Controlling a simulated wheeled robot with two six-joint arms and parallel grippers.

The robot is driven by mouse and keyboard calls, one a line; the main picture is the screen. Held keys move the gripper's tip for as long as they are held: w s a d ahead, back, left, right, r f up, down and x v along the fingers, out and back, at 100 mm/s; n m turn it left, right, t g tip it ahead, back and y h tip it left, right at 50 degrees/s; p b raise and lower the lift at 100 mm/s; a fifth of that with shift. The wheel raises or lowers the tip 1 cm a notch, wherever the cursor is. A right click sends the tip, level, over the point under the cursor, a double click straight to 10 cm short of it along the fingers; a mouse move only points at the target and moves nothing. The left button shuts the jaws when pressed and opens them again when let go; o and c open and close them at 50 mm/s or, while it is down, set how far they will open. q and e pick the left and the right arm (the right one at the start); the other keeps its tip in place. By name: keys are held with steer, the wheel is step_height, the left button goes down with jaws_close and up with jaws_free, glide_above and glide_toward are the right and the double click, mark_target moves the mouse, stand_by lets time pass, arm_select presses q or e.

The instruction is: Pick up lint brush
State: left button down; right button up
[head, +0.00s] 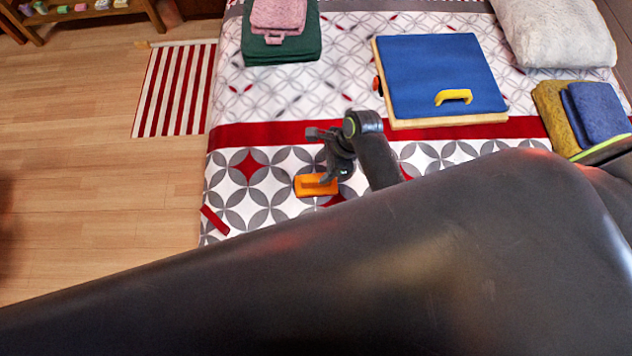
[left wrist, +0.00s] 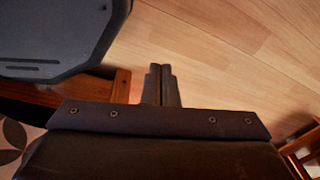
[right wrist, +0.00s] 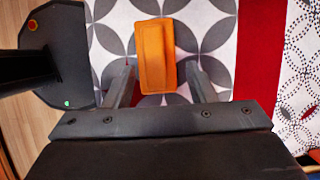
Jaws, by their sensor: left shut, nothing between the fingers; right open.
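The lint brush appears to be the flat orange block (head: 316,185) lying on the patterned bedspread near the bed's front left part. It also shows in the right wrist view (right wrist: 154,55), its long side running away from the camera. My right gripper (head: 328,165) is open just above it. In the right wrist view the two fingers (right wrist: 158,78) stand apart on either side of the brush's near end, with gaps on both sides. I cannot tell the exact height. My left gripper (left wrist: 161,70) is shut and empty over the wooden floor, away from the bed.
A blue-topped board (head: 440,70) with a yellow handle-shaped piece (head: 453,97) lies behind the gripper. Folded towels (head: 282,45), other folded cloths (head: 600,110) and a pillow (head: 555,30) lie around the bed. A dark red strip (head: 214,220) lies near the left edge.

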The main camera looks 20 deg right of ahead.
mark_target(317, 177)
steer(key=shift+a+f, duration=0.25)
steer(key=shift+f, duration=0.25)
steer(key=shift+a+f, duration=0.1)
steer(key=shift+f, duration=0.2)
steer(key=x, duration=0.3)
steer(key=shift+s+f, duration=0.25)
steer(key=shift+s, duration=0.1)
steer(key=shift+a+f, duration=0.3)
steer(key=shift+f, duration=0.2)
arm_select(q)
steer(key=shift+w+f, duration=0.1)
steer(key=shift+w, duration=0.6)
arm_select(e)
jaws_close()
arm_select(q)
steer(key=shift+w+r+p, duration=0.1)
steer(key=shift+r+p, duration=0.35)
steer(key=shift+r, duration=0.15)
arm_select(e)
step_height(317, 177, up, 10)
steer(key=shift+r, duration=0.1)
